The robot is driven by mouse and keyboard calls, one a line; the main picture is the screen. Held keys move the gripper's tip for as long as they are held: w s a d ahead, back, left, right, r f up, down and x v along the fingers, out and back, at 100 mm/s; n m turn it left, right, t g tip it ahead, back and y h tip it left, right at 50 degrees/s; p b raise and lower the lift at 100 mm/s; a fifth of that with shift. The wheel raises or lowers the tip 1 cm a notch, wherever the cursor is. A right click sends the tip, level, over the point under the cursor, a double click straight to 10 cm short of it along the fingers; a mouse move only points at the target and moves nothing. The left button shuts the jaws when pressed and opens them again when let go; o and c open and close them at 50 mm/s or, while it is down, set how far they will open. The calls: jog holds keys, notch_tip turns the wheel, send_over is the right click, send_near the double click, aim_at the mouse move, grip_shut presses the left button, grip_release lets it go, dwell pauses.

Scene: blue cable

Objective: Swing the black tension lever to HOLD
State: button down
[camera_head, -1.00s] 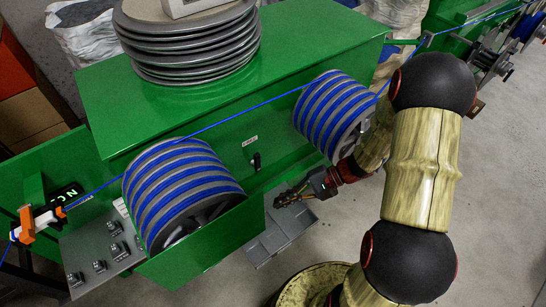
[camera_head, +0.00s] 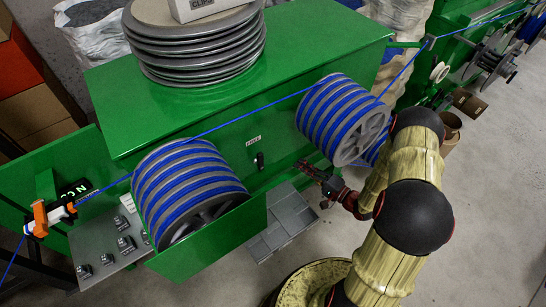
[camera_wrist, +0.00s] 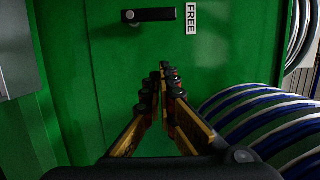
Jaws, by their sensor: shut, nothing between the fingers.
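The black tension lever (camera_head: 260,160) is on the green machine's front panel, between the two blue-and-grey striped spools. In the wrist view the lever (camera_wrist: 152,14) lies lengthwise across the top, its right end beside a white FREE label (camera_wrist: 191,18). That label (camera_head: 252,140) also shows above the lever in the head view. No HOLD label can be read. My gripper (camera_head: 305,168) is to the right of the lever, below the right spool, and apart from the lever. In the wrist view my gripper (camera_wrist: 167,78) is shut and empty, its fingertips below the lever.
The left spool (camera_head: 190,190) and right spool (camera_head: 342,118) flank the panel. A blue cable (camera_head: 255,110) runs above it. A grey tray (camera_head: 284,220) is below. In the wrist view the striped spool (camera_wrist: 265,125) is close on the right.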

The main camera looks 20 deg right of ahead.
aim_at(258, 159)
jog(key=w+a+b, duration=0.2)
jog(key=w+a, duration=0.5)
jog(key=a, duration=0.2)
dwell(0.5)
